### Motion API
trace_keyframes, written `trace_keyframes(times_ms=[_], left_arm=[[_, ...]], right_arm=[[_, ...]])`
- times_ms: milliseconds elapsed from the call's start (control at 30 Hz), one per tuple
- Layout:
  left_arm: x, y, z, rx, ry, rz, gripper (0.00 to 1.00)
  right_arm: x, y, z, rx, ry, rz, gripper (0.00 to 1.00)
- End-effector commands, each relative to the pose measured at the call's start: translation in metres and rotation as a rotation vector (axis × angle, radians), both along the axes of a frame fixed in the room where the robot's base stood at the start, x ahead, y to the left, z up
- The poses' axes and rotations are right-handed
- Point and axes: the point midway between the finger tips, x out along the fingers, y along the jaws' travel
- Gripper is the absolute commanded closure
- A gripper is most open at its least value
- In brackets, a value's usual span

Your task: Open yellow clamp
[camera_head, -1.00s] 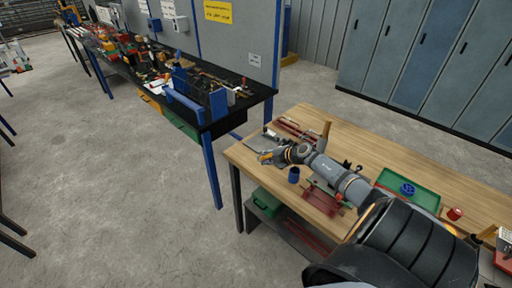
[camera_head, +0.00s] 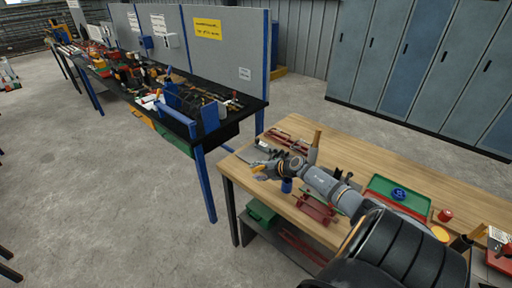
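My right arm reaches in from the lower right over the wooden table. My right gripper (camera_head: 266,169) is at the table's left end, small and angled away, so its finger opening cannot be made out. A small yellow-orange patch shows at its fingertips; I cannot tell whether it is the yellow clamp or part of the gripper. No yellow clamp can be clearly recognised elsewhere on the table. My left gripper is out of view.
The wooden table (camera_head: 352,150) also holds a blue cup (camera_head: 286,186), a green tray (camera_head: 420,203) with a blue round part (camera_head: 398,194), a red item (camera_head: 445,215) and red bars. A cluttered black bench (camera_head: 228,103) stands behind left. Bare floor lies left.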

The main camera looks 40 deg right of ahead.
Motion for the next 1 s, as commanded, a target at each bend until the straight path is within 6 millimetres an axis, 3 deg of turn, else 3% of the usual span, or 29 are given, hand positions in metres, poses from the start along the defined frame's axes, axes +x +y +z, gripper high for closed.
trace_keyframes(times_ms=[267, 700, 1000], left_arm=[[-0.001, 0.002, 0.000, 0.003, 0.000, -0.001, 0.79], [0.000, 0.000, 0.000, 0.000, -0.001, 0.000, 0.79], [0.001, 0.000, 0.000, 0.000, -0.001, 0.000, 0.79]], right_arm=[[0.001, 0.000, 0.006, -0.002, -0.005, 0.000, 0.58], [-0.002, -0.002, 0.090, -0.005, -0.003, 0.001, 0.58], [-0.002, -0.001, 0.102, 0.001, -0.004, -0.002, 0.58]])
